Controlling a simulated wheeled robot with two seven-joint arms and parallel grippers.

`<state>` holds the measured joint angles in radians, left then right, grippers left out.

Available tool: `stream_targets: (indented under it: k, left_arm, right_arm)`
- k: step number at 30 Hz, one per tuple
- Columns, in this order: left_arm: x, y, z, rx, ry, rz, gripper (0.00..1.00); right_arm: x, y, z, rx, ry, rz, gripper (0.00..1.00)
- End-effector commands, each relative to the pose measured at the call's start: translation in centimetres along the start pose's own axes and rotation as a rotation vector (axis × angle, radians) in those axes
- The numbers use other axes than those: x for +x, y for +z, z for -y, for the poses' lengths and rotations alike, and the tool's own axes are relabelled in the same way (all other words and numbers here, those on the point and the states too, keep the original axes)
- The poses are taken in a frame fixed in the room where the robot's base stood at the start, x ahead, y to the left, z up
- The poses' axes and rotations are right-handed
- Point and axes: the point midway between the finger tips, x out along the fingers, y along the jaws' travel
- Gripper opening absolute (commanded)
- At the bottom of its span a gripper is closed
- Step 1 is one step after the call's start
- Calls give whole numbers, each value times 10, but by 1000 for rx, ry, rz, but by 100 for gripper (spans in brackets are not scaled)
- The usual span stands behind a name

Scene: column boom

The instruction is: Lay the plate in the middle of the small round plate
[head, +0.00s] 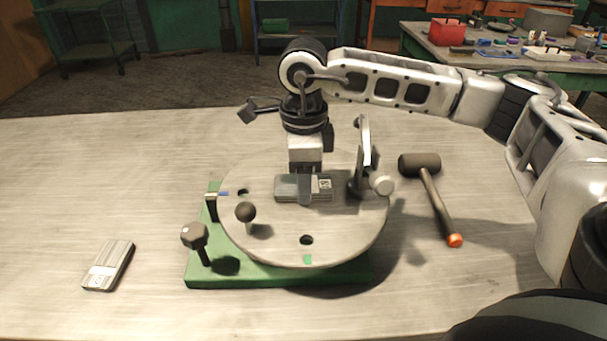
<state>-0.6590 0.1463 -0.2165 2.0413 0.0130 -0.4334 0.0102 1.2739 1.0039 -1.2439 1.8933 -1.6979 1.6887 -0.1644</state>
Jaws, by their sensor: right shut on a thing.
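The round plate (275,238) is a grey disc with dark holes, on a green base (230,272) in the middle of the table. My right gripper (305,190) points down over the disc, shut on a small grey rectangular plate (287,187). One finger crosses the front of the plate and hides part of it. The plate lies flat, close over the disc's middle; I cannot tell whether it touches. A similar grey block (108,265) lies on the table at left. My left gripper is out of view.
A black knob (246,212) stands on the disc, and an upright metal bracket (366,165) rises at its right. A dark bolt-like knob (195,236) stands at the base's left corner. A hammer (432,195) lies to the right. The table's left side is mostly clear.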

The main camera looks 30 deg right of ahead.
Motion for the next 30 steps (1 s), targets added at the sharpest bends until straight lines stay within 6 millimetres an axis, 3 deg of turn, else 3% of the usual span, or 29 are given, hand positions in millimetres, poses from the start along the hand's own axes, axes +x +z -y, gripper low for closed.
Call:
stream_targets:
  k: [1,3,11,16,30]
  left_arm:
    - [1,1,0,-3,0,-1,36]
    - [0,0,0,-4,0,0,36]
    - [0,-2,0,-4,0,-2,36]
    - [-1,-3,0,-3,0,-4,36]
    - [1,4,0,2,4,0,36]
  right_arm:
    - [2,0,0,0,0,0,53]
    - [1,0,0,-1,1,0,72]
    - [1,0,0,-1,1,0,72]
    - [-9,1,0,0,-1,2,72]
    - [-102,1,0,-2,-2,2,72]
